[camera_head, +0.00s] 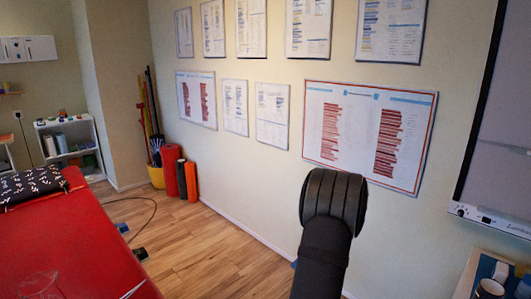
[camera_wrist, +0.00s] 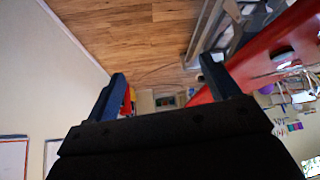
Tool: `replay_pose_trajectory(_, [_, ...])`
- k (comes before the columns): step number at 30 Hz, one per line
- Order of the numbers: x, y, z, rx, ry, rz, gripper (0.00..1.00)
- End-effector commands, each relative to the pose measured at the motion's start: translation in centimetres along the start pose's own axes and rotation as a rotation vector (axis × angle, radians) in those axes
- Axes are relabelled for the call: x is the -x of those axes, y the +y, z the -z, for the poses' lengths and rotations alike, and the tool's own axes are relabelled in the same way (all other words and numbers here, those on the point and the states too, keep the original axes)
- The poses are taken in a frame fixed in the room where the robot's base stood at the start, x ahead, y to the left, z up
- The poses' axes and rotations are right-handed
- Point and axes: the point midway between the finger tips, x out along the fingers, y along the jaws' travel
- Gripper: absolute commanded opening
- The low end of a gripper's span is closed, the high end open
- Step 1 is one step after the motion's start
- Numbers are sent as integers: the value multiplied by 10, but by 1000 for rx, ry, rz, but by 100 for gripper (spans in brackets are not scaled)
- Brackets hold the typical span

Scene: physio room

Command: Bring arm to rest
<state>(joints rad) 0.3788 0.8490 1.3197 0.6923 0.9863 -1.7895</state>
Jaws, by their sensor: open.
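My gripper (camera_wrist: 162,68) shows in the wrist view with its two dark blue fingers wide apart. Nothing is between them, and only the wood floor and the far end of the room show beyond. In the head view, my black arm rises from the bottom edge, right of the middle, with its rounded end in front of the poster wall. The gripper fingers cannot be made out in the head view.
A red treatment table (camera_head: 75,245) with a dark patterned cushion (camera_head: 32,186) fills the left. Orange and black rolls (camera_head: 181,179) stand by the wall. A side table with a mug (camera_head: 489,289) is at the lower right. The wood floor (camera_head: 215,250) between is mostly clear.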

Motion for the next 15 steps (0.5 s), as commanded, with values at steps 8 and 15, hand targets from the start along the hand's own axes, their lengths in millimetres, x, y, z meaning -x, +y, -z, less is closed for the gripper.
replay_pose_trajectory(8, [23,26,-32,-89,0,-59,81])
replay_pose_trajectory(15, [30,33,-42,-117,0,-76,81])
